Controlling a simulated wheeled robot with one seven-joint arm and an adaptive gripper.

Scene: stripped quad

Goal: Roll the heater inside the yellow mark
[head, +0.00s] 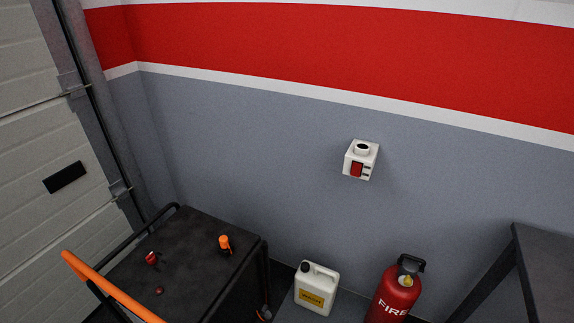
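A dark box-like unit (186,259) with black tube rails stands low at the left, by the wall; it may be the heater, but I cannot tell for sure. An orange bar (108,287) runs along its near left side. A red knob-like part (152,258) and an orange one (224,243) are on its top. Its lower part and any wheels are cut off or hidden. I see no yellow mark on the floor. My gripper is not in view.
A white canister (316,287) with a yellow label and a red fire extinguisher (394,296) stand right of the dark unit. A dark table (547,262) is at the right edge. A white socket box (361,160) is on the wall. A shutter door (50,130) is left. Little floor shows.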

